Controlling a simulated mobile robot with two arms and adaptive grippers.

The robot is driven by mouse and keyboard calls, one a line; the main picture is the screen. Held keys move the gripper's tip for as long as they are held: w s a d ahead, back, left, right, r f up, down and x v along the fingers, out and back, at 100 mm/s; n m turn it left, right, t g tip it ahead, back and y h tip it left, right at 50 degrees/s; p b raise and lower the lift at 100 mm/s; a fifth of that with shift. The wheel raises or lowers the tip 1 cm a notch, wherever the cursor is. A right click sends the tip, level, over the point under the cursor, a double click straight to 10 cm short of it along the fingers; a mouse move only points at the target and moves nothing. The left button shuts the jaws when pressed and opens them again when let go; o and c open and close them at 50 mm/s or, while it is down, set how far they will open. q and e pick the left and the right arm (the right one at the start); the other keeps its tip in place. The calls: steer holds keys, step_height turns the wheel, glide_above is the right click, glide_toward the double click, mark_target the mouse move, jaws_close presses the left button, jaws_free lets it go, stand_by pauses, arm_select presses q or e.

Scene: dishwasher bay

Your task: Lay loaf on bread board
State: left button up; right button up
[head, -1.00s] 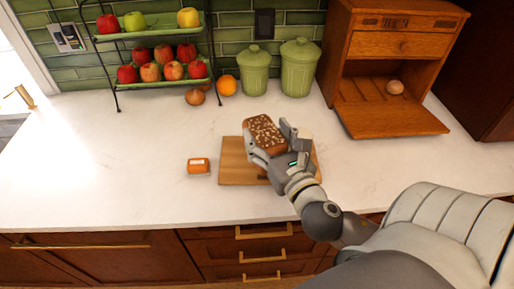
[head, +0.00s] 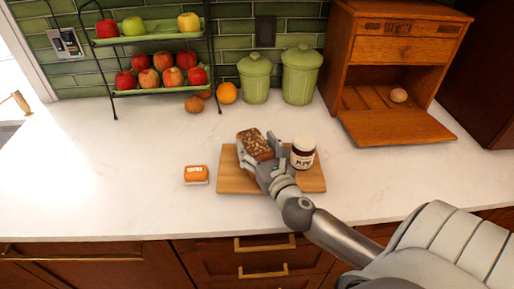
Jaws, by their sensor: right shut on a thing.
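The loaf (head: 255,144), brown with pale flecks on top, is at the left-centre of the wooden bread board (head: 235,183). My right gripper (head: 262,155) is shut on the loaf from the front right. The loaf is tilted in the picture and low over the board; I cannot tell whether its underside touches the wood. My gripper hides part of the loaf's near side. A jar (head: 303,153) with a white lid and dark contents stands on the right part of the board. My left gripper is not in view.
A small orange package (head: 196,174) lies left of the board. Green canisters (head: 300,76), an orange (head: 227,93) and a fruit rack (head: 160,91) stand behind. A wooden bread box (head: 395,127) is open at the right. The left counter is clear.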

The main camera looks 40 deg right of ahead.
steer(key=shift+f, duration=0.1)
steer(key=o, duration=1.3)
steer(key=b+v, duration=0.3)
steer(key=v, duration=0.9)
steer(key=shift+s, duration=0.1)
